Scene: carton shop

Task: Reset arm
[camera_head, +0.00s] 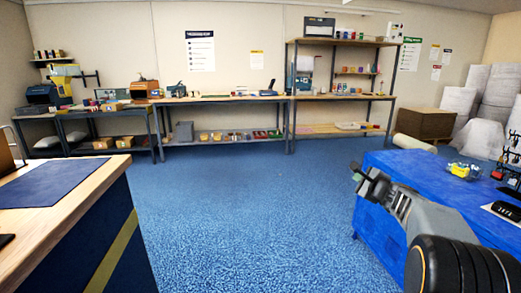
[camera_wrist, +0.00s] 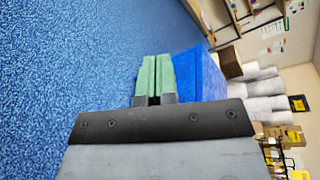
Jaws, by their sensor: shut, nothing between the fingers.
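My gripper (camera_head: 363,177) is at the right of the head view, on my grey arm, raised in front of the blue-covered table (camera_head: 398,162). In the wrist view my gripper (camera_wrist: 156,58) shows two green finger pads side by side with only a thin line between them. It is shut and holds nothing. The blue table (camera_wrist: 200,75) lies just beyond the fingers in the wrist view, which is turned sideways.
A wooden counter (camera_head: 105,172) with a dark blue mat stands at the left. Workbenches (camera_head: 222,99) and a shelf rack (camera_head: 337,42) line the back wall. Wrapped white rolls (camera_head: 475,91) stand at the back right. The blue floor (camera_head: 240,205) between is clear.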

